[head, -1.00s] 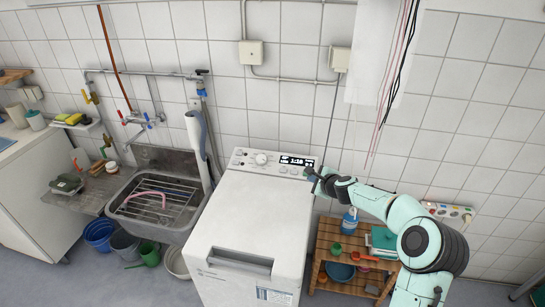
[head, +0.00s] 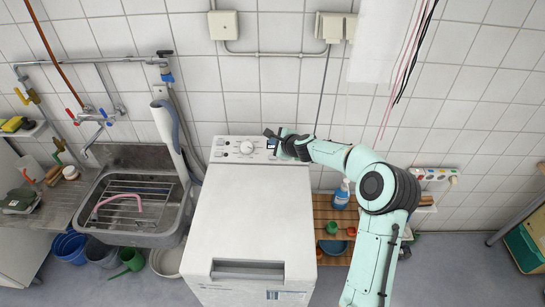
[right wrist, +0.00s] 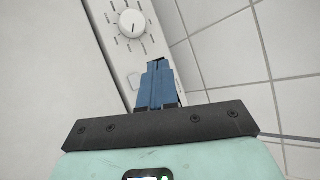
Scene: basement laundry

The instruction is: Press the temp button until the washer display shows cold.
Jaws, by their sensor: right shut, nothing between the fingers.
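The white washer (head: 250,215) stands in the middle of the head view. Its control panel (head: 228,148) runs along the top back edge, with a round dial (head: 246,147); the dial also shows in the right wrist view (right wrist: 132,22). My right gripper (head: 268,140) is over the panel, to the right of the dial. In the right wrist view its blue fingers (right wrist: 156,82) are together and empty, with the tips over the panel; I cannot tell whether they touch it. The display and the temp button are hidden behind my right gripper and arm. My left gripper is not in view.
A metal sink (head: 130,205) with a rack stands left of the washer. A wooden shelf (head: 335,215) with a blue bottle (head: 341,194) is on the right, below my right arm. The tiled wall (head: 300,75) is close behind the panel.

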